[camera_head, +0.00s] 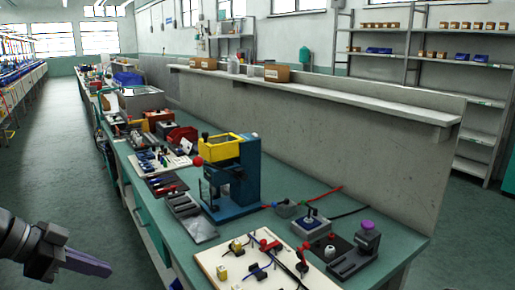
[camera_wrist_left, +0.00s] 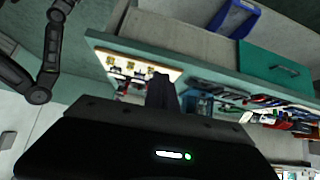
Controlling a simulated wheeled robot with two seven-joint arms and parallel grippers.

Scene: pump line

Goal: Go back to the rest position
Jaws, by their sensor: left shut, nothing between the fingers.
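My left gripper (camera_head: 88,264) comes in at the lower left of the head view, over the floor and to the left of the bench (camera_head: 152,232). Its fingers are together with nothing between them, and it touches nothing. In the left wrist view the dark gripper fingers (camera_wrist_left: 162,92) show at the middle, with the bench beyond them. My right gripper is not clearly seen in either view.
A blue press with a yellow top (camera_head: 230,170) stands on the bench. A white board with small parts (camera_head: 262,266) lies near the front, and a device with a purple knob (camera_head: 362,245) is right of it. The aisle floor (camera_head: 55,170) is clear at left.

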